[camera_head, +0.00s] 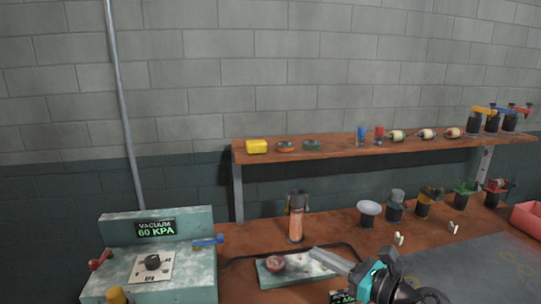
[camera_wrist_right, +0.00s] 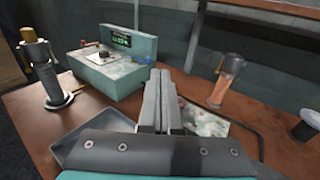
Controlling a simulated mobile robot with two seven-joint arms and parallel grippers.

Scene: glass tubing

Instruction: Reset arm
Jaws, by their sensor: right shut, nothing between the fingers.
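My right gripper (camera_head: 316,252) reaches in from the lower right in the head view, over the front of the workbench. In the right wrist view its two fingers (camera_wrist_right: 159,92) lie together, shut and empty, pointing away over a grey tray. My right arm's dark and teal wrist (camera_head: 385,282) shows behind the fingers. A marbled slab (camera_head: 280,270) with a small reddish round piece (camera_head: 275,262) lies just left of the fingertips in the head view. My left gripper does not show in either view.
A vacuum unit (camera_head: 157,250) reading 60 KPA stands at left. An orange-filled glass cylinder (camera_head: 296,222) stands behind the slab. Several holders, including a white-topped one (camera_head: 368,211), line the bench's back. A wooden shelf (camera_head: 345,151) above carries small items. A red bin (camera_head: 527,218) sits far right.

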